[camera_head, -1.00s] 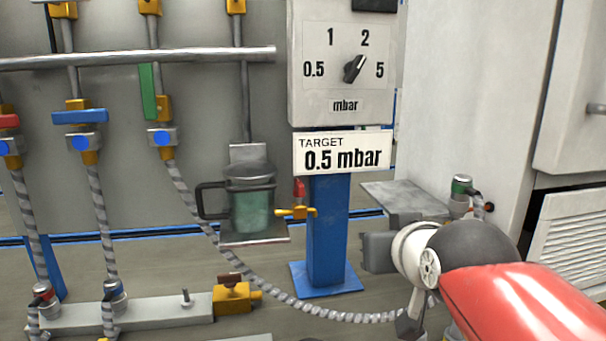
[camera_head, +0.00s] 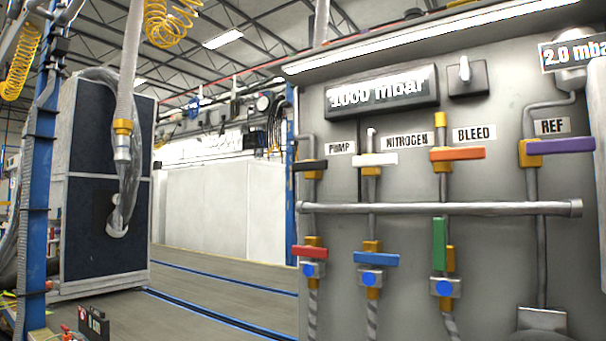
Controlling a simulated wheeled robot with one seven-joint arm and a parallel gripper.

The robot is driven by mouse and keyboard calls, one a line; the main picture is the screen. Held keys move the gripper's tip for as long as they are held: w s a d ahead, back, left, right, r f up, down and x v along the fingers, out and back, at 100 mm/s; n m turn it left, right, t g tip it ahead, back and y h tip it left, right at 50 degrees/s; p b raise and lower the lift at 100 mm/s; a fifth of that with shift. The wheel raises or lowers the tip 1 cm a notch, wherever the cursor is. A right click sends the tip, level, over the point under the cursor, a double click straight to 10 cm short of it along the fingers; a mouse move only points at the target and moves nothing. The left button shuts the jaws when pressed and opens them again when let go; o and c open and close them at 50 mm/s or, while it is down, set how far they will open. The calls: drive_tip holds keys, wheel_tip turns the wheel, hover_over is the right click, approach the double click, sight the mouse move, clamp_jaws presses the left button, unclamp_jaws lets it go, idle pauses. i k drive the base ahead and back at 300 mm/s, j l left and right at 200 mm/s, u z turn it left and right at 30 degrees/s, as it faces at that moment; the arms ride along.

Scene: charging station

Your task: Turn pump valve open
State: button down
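The pump valve is at the upper left of the grey panel (camera_head: 480,260), under the PUMP label (camera_head: 340,149). Its black handle (camera_head: 311,165) lies horizontal across a vertical pipe, on a yellow body. The display (camera_head: 384,93) above reads 1000 mbar. My gripper is not in view now, so its state does not show.
White NITROGEN (camera_head: 402,159), orange BLEED (camera_head: 457,154) and purple REF (camera_head: 560,146) handles lie horizontal. Below the manifold pipe (camera_head: 440,208), red (camera_head: 309,252) and blue (camera_head: 376,258) handles lie horizontal; a green one (camera_head: 439,244) stands vertical. Open floor (camera_head: 205,305) is left of the panel.

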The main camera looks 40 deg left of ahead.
sight(321, 164)
drive_tip(key=u, duration=1.75)
